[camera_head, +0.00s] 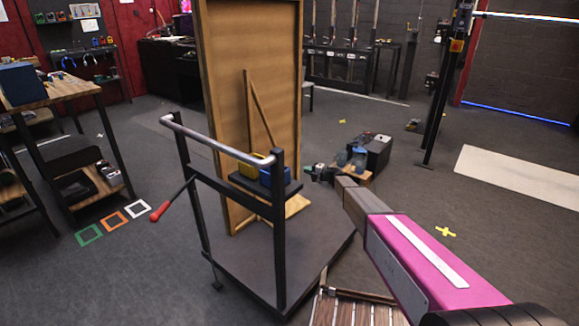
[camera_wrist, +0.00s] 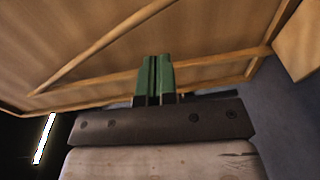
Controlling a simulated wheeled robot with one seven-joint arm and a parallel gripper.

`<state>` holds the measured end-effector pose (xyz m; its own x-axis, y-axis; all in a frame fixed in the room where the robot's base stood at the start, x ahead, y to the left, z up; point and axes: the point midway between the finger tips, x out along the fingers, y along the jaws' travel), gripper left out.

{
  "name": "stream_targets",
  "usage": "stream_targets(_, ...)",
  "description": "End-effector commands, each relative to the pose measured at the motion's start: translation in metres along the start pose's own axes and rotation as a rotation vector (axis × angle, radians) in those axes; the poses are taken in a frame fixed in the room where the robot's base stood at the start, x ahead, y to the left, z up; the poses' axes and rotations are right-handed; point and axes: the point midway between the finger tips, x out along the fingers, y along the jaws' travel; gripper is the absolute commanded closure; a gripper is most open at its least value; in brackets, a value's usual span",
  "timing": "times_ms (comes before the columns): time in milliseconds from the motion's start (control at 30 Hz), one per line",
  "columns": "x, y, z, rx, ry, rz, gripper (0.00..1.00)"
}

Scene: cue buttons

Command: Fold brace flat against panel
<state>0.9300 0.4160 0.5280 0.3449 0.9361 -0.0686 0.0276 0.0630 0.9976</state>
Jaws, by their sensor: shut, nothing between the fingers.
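The tall wooden panel (camera_head: 275,40) stands upright on a dark cart (camera_head: 268,262). The wooden brace (camera_head: 263,112) is a slanted strip on the panel's face, standing out from it at the lower end; the cart's shelf hides part of it. A wooden foot (camera_head: 297,206) shows low on the right. In the wrist view, the framed panel (camera_wrist: 215,35) fills the upper part, with a slanted strip, seemingly the brace (camera_wrist: 105,40), across it. My gripper (camera_wrist: 157,60) has its green fingers together and empty, in front of the panel. I cannot tell whether they touch it.
The cart's handle (camera_head: 215,143) and its shelf with yellow and blue boxes (camera_head: 275,176) stand before the panel. A red-tipped lever (camera_head: 160,211) sticks out left. Slats (camera_head: 352,312) lie near my arm. A dark box (camera_head: 378,151) stands behind.

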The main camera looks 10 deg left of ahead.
Motion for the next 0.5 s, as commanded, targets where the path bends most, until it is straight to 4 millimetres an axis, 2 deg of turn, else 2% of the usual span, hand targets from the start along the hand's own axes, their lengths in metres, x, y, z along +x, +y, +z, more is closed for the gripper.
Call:
stream_targets(167, 0.016, -0.001, 0.001, -0.008, 0.0, -0.001, 1.0)
stream_targets(500, 0.079, -0.002, 0.001, -0.005, 0.002, 0.0, 1.0)
